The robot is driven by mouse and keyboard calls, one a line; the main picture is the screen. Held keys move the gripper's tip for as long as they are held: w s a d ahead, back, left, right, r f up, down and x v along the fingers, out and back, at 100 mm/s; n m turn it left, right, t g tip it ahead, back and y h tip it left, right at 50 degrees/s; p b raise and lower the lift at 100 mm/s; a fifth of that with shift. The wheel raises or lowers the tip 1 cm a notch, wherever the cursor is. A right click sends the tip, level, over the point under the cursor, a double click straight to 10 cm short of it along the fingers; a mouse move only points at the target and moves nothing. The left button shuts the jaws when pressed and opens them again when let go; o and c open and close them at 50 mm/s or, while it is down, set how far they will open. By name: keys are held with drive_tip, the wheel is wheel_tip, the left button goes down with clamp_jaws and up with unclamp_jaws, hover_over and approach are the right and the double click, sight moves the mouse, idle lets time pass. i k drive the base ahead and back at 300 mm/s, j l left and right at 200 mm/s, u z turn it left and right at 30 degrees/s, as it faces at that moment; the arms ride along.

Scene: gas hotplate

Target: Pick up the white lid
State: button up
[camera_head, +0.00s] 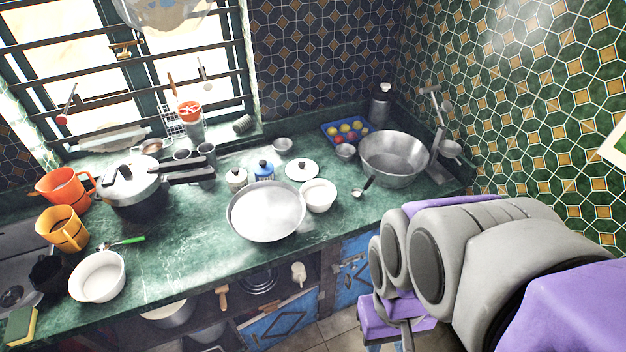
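The white lid (301,170) is a small round disc with a dark knob on top. It lies on the green countertop (185,236), behind a white bowl (318,195) and to the right of a small blue jar. Nothing covers it. My grey and purple arm fills the lower right of the picture, in front of the counter and well apart from the lid.
A wide shallow metal pan (266,211) is left of the white bowl. A ladle (362,187) and a large metal basin (394,158) stand to the right. A blue tray (330,127) of colored balls is behind. A pressure cooker (135,187) is at left.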

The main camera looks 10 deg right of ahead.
sight(300, 170)
drive_tip(key=i+l+u, duration=0.25)
drive_tip(key=i+l, duration=0.15)
drive_tip(key=i+l+u, duration=0.25)
drive_tip(key=i+l, duration=0.15)
